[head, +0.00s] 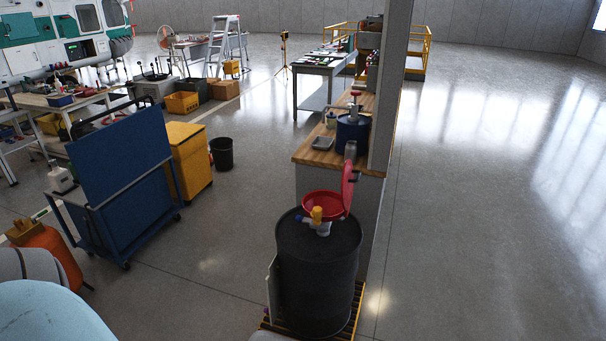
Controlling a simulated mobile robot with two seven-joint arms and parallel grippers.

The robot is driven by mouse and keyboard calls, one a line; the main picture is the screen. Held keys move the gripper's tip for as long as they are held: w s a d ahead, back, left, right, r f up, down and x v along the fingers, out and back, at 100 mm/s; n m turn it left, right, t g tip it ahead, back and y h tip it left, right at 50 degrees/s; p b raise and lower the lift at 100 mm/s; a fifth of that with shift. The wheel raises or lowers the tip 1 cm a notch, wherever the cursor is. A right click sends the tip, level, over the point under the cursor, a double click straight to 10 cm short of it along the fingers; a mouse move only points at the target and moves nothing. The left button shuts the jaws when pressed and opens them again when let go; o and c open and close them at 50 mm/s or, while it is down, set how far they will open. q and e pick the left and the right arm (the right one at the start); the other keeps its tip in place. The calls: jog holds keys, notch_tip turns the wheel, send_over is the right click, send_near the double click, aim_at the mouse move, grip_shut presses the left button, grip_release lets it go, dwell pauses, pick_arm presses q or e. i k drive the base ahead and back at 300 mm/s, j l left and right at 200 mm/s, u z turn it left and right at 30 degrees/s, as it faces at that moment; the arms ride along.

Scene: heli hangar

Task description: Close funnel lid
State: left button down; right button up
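A red funnel (320,206) sits on top of a black drum (318,265) in the lower middle of the head view. Its red lid (347,188) is open and stands nearly upright at the right rim of the funnel. A yellow and grey fitting (317,217) is at the front of the funnel, over the drum top. Neither of my grippers is in view, and nothing is seen touching the lid.
The drum stands on a yellow-edged grate (354,318). Behind it is a wood-topped counter (320,156) with a blue container (352,134), beside a grey pillar (392,80). A blue panel cart (125,165) stands left. Floor is open right and between cart and drum.

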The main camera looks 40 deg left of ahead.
aim_at(347, 181)
jog(key=i+l+u, duration=0.1)
jog(key=u, duration=0.3)
jog(key=i+l+u, duration=0.2)
jog(key=u, duration=0.2)
jog(key=i+l+u, duration=0.2)
jog(key=u, duration=0.2)
jog(key=i+l, duration=0.6)
jog(key=l, duration=0.2)
jog(key=i+l, duration=0.35)
jog(key=l+u, duration=0.05)
